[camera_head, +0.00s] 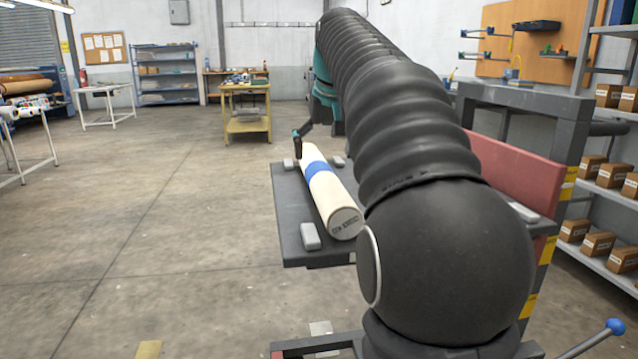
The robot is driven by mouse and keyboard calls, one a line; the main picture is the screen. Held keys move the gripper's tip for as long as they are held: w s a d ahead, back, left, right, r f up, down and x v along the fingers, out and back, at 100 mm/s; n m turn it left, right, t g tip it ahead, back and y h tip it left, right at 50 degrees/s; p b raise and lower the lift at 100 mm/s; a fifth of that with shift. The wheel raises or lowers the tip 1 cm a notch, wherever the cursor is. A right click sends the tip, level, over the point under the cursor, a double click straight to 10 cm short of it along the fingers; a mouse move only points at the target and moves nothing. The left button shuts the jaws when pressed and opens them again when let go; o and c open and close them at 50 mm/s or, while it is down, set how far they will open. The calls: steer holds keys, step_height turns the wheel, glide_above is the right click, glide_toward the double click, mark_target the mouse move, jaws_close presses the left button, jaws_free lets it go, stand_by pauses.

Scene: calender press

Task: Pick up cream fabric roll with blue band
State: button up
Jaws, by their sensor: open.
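The cream fabric roll with a blue band (335,203) lies on its side on a dark grey platform (291,210), its labelled end facing me. My gripper (298,150) is at the far end of the roll, at its left side, and looks small and dark. One finger shows clearly and points down; the rest is hidden behind my arm. The gripper is open and holds nothing that I can see. I cannot tell whether it touches the roll.
Small grey blocks (310,236) sit around the roll on the platform. A red panel (516,172) and grey frame stand on the right. Shelves with brown boxes (598,243) are at the far right. A yellow workbench (246,108) stands behind.

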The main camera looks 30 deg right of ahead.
mark_target(322, 167)
steer(key=shift+b+x, duration=0.55)
steer(key=shift+x, duration=2.9)
steer(key=shift+s+f, duration=0.1)
steer(key=shift+s, duration=0.05)
steer(key=c, duration=1.6)
steer(key=shift+r, duration=0.2)
